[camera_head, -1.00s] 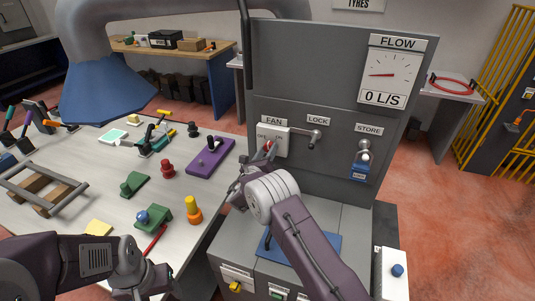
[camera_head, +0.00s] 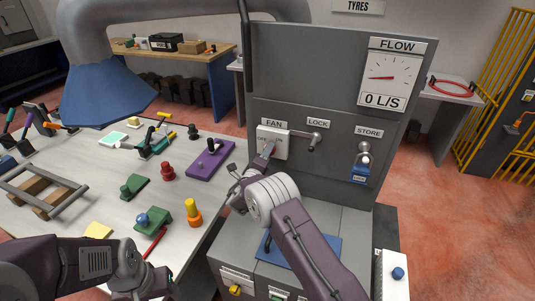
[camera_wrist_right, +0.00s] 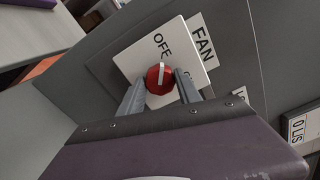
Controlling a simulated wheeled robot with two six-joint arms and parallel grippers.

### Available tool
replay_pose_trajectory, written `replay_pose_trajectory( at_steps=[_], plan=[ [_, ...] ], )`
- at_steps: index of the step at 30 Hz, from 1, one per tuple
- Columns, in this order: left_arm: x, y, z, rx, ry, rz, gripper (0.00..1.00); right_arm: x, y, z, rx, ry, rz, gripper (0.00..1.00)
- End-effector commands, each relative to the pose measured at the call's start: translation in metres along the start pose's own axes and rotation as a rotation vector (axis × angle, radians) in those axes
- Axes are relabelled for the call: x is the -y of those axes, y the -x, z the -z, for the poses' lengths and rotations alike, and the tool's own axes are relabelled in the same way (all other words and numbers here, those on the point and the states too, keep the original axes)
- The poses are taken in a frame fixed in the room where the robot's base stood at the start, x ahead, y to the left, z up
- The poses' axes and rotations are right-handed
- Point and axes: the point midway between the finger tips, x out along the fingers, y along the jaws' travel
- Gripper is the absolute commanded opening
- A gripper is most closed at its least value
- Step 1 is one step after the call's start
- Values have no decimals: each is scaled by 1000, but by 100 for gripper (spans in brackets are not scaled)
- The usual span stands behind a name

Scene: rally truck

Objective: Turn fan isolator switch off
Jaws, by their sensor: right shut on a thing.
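The fan isolator is a white plate (camera_head: 284,143) under the FAN label on the grey cabinet; in the head view my right gripper (camera_head: 267,152) covers its knob. In the right wrist view the plate (camera_wrist_right: 142,58) reads OFF, and the other word is mostly hidden by a finger. The round red knob (camera_wrist_right: 159,78) has a white bar running nearly upright in that picture, in line with OFF. My right gripper (camera_wrist_right: 157,86) is shut on the knob, one finger on each side. My left gripper (camera_head: 145,289) is low at the left, its fingers unclear.
A lever (camera_head: 311,137) by the LOCK label sits just right of the plate. A blue padlock (camera_head: 360,172) hangs under STORE. The flow gauge (camera_head: 389,76) reads 0 L/S. A workbench (camera_head: 105,185) with several tools and fixtures is at the left.

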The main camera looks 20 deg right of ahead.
Motion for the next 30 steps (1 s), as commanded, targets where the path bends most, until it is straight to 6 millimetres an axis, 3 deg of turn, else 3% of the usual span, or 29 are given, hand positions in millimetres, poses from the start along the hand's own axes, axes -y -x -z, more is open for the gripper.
replay_pose_trajectory(
  at_steps=[20, 21, 22, 30],
  plan=[
    [0, 1, 0, 0, 0, 0, 62, 0, 0, -1, 2, 52, 1, 0],
    [0, 1, 0, 0, 0, 0, 62, 0, 0, -1, 2, 52, 1, 51],
    [0, 1, 0, 0, 0, 0, 62, 0, 0, -1, 2, 52, 1, 60],
    [0, 1, 0, 0, 0, 0, 62, 0, 0, 0, 1, 50, 0, 62]
  ],
)
